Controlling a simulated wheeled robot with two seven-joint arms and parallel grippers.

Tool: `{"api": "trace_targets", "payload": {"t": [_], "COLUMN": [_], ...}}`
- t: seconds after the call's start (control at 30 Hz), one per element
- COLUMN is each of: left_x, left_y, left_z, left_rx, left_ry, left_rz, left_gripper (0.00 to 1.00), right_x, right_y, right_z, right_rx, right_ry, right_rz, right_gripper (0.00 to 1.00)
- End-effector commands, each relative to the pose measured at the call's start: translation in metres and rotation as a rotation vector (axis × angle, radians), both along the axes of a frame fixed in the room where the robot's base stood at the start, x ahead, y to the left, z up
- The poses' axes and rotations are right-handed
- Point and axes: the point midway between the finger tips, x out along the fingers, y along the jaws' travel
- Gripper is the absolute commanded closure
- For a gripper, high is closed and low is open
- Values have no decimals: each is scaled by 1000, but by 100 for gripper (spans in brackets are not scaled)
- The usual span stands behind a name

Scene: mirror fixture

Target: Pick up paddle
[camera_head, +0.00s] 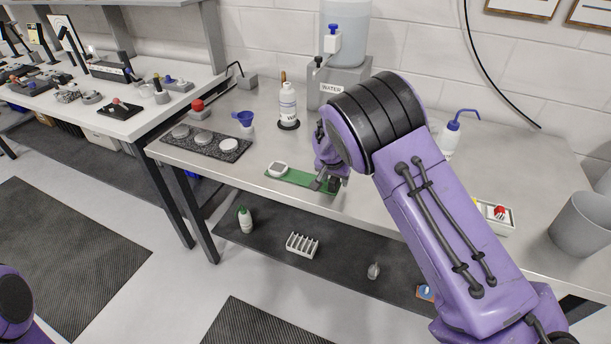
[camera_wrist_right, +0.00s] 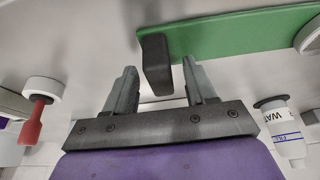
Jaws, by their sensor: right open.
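The paddle appears to be the flat green board (camera_head: 307,181) near the table's front edge, with a dark upright block (camera_head: 335,185) at its right end. In the right wrist view the green board (camera_wrist_right: 235,32) runs across the top, and the dark block (camera_wrist_right: 155,65) stands at its end. My right gripper (camera_head: 327,180) is open over that end. In the wrist view its fingers (camera_wrist_right: 160,82) lie either side of the block, with gaps showing. My left gripper is out of view.
A dark tray with pale discs (camera_head: 206,142) lies left of the board. A white bottle (camera_head: 288,106) and water dispenser (camera_head: 345,70) stand behind. A red-handled item (camera_wrist_right: 38,118) shows in the wrist view. A grey bin (camera_head: 581,224) stands at right.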

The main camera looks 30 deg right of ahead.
Motion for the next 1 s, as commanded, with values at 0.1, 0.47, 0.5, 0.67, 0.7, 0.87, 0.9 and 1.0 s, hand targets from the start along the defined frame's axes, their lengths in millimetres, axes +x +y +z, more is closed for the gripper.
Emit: {"api": "trace_targets", "payload": {"t": [0.1,0.47,0.5,0.67,0.7,0.87,0.9,1.0], "left_x": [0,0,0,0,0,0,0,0], "left_y": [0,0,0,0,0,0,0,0], "left_z": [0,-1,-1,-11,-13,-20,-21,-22], "left_rx": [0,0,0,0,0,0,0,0], "left_ry": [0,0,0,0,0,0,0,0], "left_rz": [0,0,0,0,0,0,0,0], "left_gripper": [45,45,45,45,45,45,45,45], "right_x": [0,0,0,1,1,1,1,1], "right_y": [0,1,1,1,1,0,1,1], "right_z": [0,0,1,28,38,76,84,96], "right_rx": [0,1,1,1,1,1,1,0], "right_ry": [0,1,0,-5,-6,-5,-4,-2], "right_rz": [0,0,0,0,0,0,0,1], "right_gripper": [64,100,100,100,100,100,100,100]}}
